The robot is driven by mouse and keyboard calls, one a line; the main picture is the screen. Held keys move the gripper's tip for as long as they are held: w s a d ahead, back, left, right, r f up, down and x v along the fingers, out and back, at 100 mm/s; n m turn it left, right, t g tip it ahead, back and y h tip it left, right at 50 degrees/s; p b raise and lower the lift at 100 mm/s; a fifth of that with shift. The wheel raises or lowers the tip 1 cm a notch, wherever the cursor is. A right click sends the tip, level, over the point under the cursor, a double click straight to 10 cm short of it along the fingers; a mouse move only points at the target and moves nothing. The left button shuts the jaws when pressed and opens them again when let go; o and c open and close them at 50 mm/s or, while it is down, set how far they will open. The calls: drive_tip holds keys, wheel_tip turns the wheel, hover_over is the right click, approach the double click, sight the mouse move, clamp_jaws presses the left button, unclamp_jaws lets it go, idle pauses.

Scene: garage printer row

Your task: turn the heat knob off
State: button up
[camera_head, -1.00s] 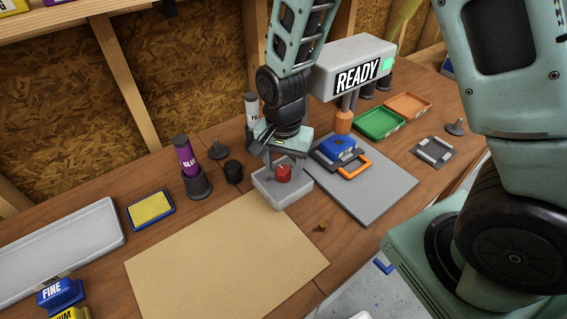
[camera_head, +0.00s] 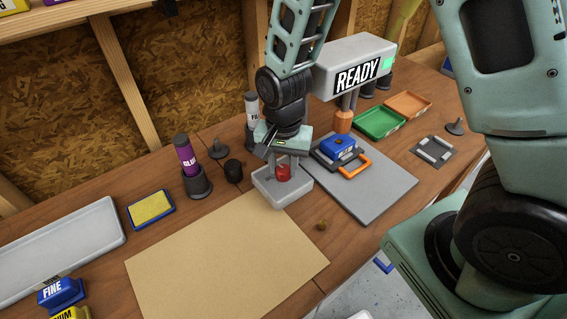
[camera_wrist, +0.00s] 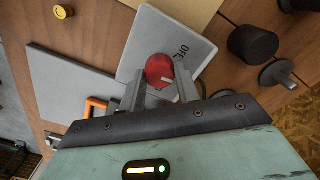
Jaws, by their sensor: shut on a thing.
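The red heat knob (camera_head: 283,174) sits on a light grey box (camera_head: 291,199) near the middle of the bench. My gripper (camera_head: 280,168) comes down from above and is shut on the knob. In the wrist view the round red knob (camera_wrist: 159,71) lies between my two fingers (camera_wrist: 157,86), with a white pointer mark on it. The white mark points roughly toward the right-hand finger, near the lettering.
A grey printer with a "READY" sign (camera_head: 357,76) and grey bed (camera_head: 384,190) stands to the right. A tan mat (camera_head: 220,262) lies in front. A black cylinder (camera_head: 233,171) and purple bottle (camera_head: 186,157) stand left. A small brass knob (camera_head: 321,225) lies nearby.

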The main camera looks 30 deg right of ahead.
sight(283, 168)
drive_tip(key=n, duration=1)
drive_tip(key=shift+n, duration=0.4)
idle(0.4)
drive_tip(key=o, duration=1)
wheel_tip(283, 168, up, 18)
drive_tip(key=shift+f+b, duration=0.25)
drive_tip(key=shift+b, duration=0.1)
